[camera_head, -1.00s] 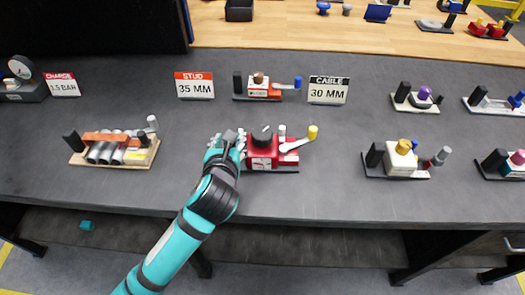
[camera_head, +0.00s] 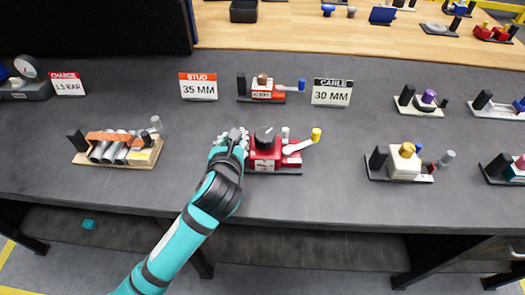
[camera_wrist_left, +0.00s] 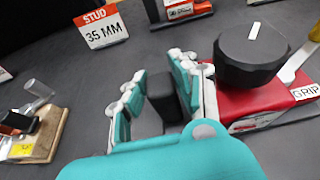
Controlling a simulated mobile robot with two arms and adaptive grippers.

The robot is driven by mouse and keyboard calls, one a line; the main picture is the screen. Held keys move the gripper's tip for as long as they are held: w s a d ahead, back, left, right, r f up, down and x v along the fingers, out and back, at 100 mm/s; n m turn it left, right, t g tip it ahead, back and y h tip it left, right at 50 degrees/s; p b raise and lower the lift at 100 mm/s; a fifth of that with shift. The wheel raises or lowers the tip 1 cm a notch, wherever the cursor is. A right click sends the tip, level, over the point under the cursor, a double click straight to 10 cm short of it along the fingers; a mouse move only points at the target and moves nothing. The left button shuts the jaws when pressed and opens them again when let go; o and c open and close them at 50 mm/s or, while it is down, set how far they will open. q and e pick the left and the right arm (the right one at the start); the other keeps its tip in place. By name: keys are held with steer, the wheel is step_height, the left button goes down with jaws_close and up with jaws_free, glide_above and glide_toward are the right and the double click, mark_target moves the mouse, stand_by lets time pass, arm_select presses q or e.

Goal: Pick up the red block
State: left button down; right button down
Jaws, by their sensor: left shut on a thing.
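The red block (camera_head: 266,154) stands on a dark base on the grey table, with a black round knob on top and a yellow-tipped white lever at its right. In the wrist view the red block (camera_wrist_left: 262,102) carries a GRIP label. My left gripper (camera_head: 238,141) is at the left end of the red block. In the wrist view my left gripper (camera_wrist_left: 165,98) has its teal fingers closed around a black upright grip (camera_wrist_left: 163,96) beside the red body. The lower part of that grip is hidden. My right gripper is not in view.
A STUD 35 MM sign (camera_head: 198,87) and a CABLE 30 MM sign (camera_head: 331,93) stand behind, with a small red-and-white unit (camera_head: 267,92) between them. A tray of grey cylinders (camera_head: 118,150) is at left. A cream block (camera_head: 404,163) is at right.

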arm_select(q)
step_height(320, 180, up, 9)
steer(key=shift+f, duration=0.15)
steer(key=shift+h, duration=0.3)
steer(key=shift+a+f, duration=0.1)
steer(key=shift+f, duration=3.7)
steer(key=shift+f, duration=0.5)
